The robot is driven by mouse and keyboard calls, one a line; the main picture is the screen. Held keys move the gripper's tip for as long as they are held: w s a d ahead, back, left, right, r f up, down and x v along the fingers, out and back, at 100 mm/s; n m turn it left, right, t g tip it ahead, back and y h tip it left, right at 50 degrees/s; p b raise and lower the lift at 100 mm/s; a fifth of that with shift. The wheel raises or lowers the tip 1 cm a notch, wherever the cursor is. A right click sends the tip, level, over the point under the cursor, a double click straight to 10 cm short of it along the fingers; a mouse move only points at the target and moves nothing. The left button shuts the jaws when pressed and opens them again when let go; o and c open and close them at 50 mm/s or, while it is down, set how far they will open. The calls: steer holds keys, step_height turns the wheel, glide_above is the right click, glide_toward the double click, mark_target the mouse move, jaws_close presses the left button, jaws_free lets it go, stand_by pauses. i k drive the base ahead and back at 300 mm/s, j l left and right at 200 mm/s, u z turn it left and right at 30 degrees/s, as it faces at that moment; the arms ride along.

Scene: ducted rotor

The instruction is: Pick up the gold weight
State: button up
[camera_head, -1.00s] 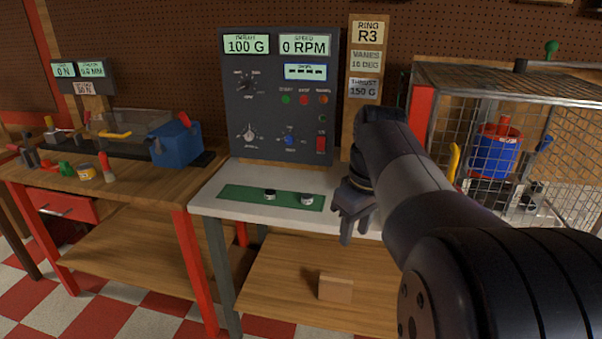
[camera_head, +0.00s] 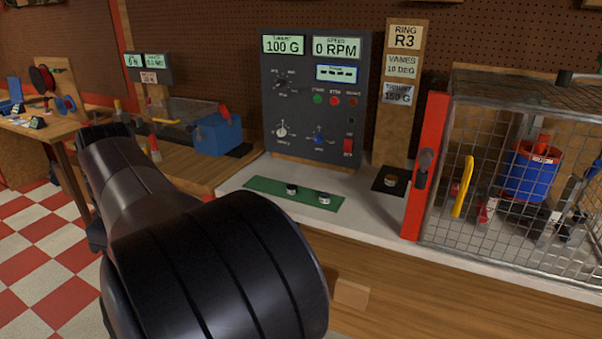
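A small dark weight with a tan or gold-looking band (camera_head: 390,180) stands on a black square pad on the white bench, right of the control panel. It is the only one with a gold look; its exact colour is hard to tell at this size. Two other small dark weights with pale tops, one (camera_head: 291,189) left and one (camera_head: 325,198) right, stand on a green strip. My gripper (camera_head: 96,236) is at the left, mostly hidden behind my arm, far from the weights. Whether its fingers are open does not show.
The control panel (camera_head: 316,100) stands behind the green strip (camera_head: 262,187). A wire cage (camera_head: 520,110) with a red post and a blue rotor stands at the right. A side bench with a blue block (camera_head: 217,134) is at the left. The white bench front is clear.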

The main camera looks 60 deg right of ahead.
mark_target(390, 179)
steer(key=u, duration=0.5)
steer(key=l+u, duration=0.1)
steer(key=u, duration=1.3)
steer(key=k+l+u, duration=0.15)
steer(key=u, duration=0.25)
steer(key=k+u, duration=0.15)
steer(key=u, duration=0.3)
steer(key=k+l+u, duration=0.1)
steer(key=u, duration=0.3)
steer(key=k+l+z, duration=0.1)
steer(key=k+z, duration=0.15)
steer(key=k, duration=0.25)
steer(key=z, duration=0.65)
steer(key=l+z, duration=0.1)
steer(key=z, duration=0.6)
steer(key=l+z, duration=0.1)
steer(key=z, duration=0.55)
steer(key=l+z, duration=0.1)
steer(key=z, duration=0.6)
steer(key=l+z, duration=0.1)
steer(key=z, duration=1.2)
steer(key=l+z, duration=0.1)
steer(key=z, duration=1.25)
steer(key=i+j, duration=0.05)
